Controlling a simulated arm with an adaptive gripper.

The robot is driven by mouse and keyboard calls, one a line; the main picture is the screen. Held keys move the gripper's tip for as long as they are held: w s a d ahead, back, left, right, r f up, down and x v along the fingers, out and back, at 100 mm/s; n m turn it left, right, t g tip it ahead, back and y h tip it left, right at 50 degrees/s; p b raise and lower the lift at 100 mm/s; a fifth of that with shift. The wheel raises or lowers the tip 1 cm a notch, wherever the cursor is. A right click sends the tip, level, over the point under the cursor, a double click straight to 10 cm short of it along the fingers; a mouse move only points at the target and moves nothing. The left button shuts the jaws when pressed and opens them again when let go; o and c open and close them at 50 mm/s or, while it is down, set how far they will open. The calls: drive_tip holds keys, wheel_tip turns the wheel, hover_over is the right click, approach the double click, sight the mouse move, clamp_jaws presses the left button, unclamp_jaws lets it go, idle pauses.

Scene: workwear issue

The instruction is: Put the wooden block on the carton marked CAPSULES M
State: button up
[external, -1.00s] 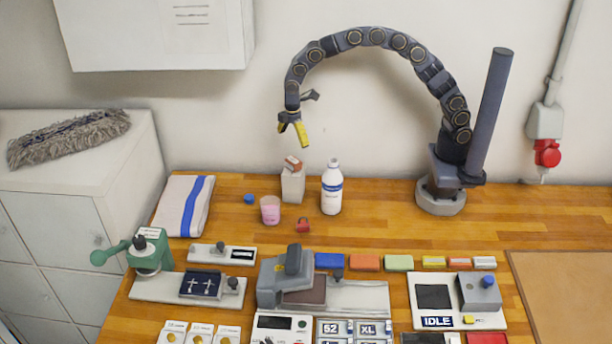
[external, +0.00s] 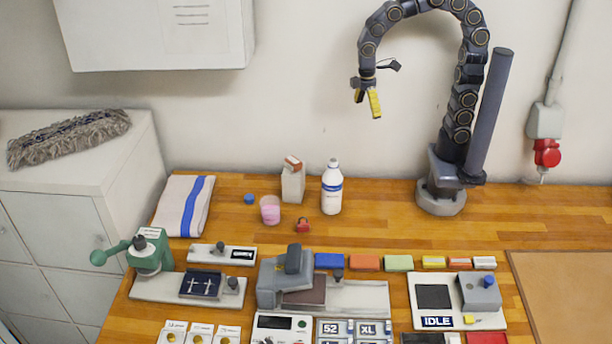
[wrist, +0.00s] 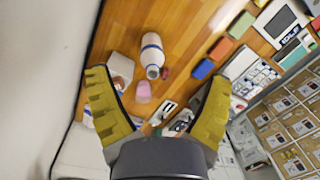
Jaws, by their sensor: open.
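A pale upright carton (external: 293,187) stands at the back of the wooden bench in the external view. A small reddish-brown block (external: 292,163) rests tilted on its top; it looks like the wooden block. The carton's marking is too small to read. In the wrist view the carton (wrist: 121,66) is partly behind the left finger. My gripper (external: 367,103) is open and empty, high above the bench, to the right of the carton and apart from it. Its yellow fingers are spread wide in the wrist view (wrist: 157,78).
A white bottle (external: 332,190) stands right of the carton, and a pink cup (external: 270,210) stands in front. A blue cap (external: 248,199) and a small red object (external: 303,225) lie nearby. Devices and coloured blocks fill the front. The bench between bottle and my base is clear.

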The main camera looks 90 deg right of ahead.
drive_tip(key=s+d+f+m, duration=0.1)
drive_tip(key=s+m, duration=0.3)
drive_tip(key=s, duration=1.1)
drive_tip(key=shift+s+d+f+m+g, duration=0.15)
drive_tip(key=shift+d+f+m+g, duration=0.15)
drive_tip(key=shift+d+m+g, duration=0.1)
